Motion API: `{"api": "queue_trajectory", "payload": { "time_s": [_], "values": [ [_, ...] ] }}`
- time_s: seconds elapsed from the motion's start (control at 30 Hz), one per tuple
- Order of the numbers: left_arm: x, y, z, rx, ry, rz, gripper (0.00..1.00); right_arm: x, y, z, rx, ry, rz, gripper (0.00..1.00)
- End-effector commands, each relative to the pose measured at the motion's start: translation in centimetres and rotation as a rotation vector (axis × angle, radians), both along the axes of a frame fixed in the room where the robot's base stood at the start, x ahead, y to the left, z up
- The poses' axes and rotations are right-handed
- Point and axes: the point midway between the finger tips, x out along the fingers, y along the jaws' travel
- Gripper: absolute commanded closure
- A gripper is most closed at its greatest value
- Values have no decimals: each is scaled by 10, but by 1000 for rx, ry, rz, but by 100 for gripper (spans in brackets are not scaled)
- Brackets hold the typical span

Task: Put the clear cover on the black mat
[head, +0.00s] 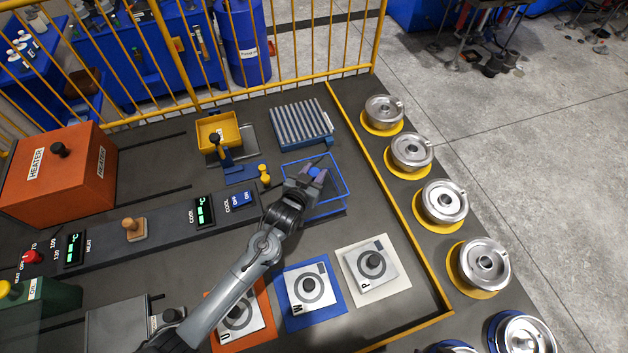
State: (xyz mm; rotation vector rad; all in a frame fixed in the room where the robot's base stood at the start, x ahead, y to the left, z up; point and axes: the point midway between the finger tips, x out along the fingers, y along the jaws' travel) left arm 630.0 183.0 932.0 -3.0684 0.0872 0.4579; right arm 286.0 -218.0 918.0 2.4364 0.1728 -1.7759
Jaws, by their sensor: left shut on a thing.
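The clear cover (336,186) is a see-through sheet or shallow box with blue edges and a blue knob, right of the table's middle. My left gripper (313,179) is over it, shut on the cover at its knob; the fingers partly hide the knob. A second blue edge shows just below the cover's near side; I cannot tell whether the cover rests on something or hangs slightly above it. I cannot tell a separate black mat from the dark table top. My right gripper is not in view.
A grey ribbed blue block (301,123) stands behind the cover, and a yellow tray (218,131) behind left. Plates lettered W (324,302) and P (396,287) lie in front. A yellow rail (383,153) and round metal molds (412,151) are at right.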

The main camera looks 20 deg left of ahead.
Motion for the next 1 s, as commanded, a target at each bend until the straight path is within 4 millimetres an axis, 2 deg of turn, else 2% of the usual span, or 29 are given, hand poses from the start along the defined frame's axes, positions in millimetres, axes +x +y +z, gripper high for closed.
{"api": "queue_trajectory", "payload": {
  "time_s": [0.33, 0.77, 0.8, 0.93, 1.0],
  "values": [
    [0, 0, -37, -1, 2, 0, 100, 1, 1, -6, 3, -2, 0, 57],
    [0, 0, -42, 0, 0, 0, 100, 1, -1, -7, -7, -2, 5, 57],
    [0, 0, -42, 0, 1, 0, 57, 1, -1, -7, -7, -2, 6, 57],
    [0, 0, -42, 0, 1, 0, 38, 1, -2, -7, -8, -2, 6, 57],
    [0, 0, -42, 0, 1, 0, 38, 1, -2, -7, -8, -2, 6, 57]
  ]
}}
